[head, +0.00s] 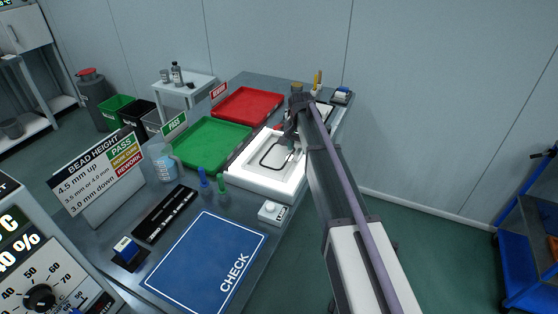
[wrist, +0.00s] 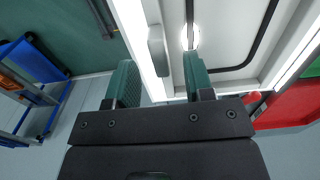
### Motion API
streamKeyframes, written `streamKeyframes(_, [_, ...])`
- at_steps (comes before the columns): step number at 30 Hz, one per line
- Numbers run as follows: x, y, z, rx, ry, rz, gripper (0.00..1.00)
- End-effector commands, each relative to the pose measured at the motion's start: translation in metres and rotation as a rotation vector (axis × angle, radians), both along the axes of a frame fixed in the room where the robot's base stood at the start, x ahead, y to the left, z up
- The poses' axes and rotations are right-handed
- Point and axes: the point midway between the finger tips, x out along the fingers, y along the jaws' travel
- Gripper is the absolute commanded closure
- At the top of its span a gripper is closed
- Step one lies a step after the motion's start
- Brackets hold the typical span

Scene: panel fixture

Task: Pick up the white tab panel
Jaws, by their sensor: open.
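The white tab panel (head: 262,163), marked with a black rounded bead line, lies in a raised white fixture (head: 262,183) on the bench. In the wrist view the panel (wrist: 222,18) fills the upper right, with part of the black line in sight. A small pale tab (wrist: 157,50) stands at its near side, over the fixture's white edge. My gripper (wrist: 159,68) is open, with a green ribbed finger on each side of the tab and a gap at each side. In the head view my gripper (head: 291,142) is over the panel's right side, partly hidden by my arm.
A green PASS tray (head: 208,165) and a red REWORK tray (head: 247,119) stand left of and behind the fixture. A blue CHECK mat (head: 205,262) lies empty in front. Blue and green small bottles (head: 222,184) and a white knob box (head: 270,211) stand near the fixture.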

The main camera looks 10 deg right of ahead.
Motion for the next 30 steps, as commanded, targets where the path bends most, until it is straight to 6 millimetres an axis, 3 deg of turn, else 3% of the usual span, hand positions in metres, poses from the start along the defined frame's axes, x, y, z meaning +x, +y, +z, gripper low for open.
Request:
streamKeyframes(1, [-0.001, 0.0, -0.019, 0.0, 0.0, 0.0, 0.52])
streamKeyframes(5, [-0.001, 0.0, -0.044, 0.0, 0.0, 0.0, 0.52])
streamKeyframes(13, [-0.001, 0.0, -0.043, 0.0, 0.0, 0.0, 0.52])
streamKeyframes(28, [-0.001, 0.0, -0.043, 0.0, 0.0, 0.0, 1.0])
streamKeyframes(30, [-0.001, 0.0, -0.043, 0.0, 0.0, 0.0, 1.0])
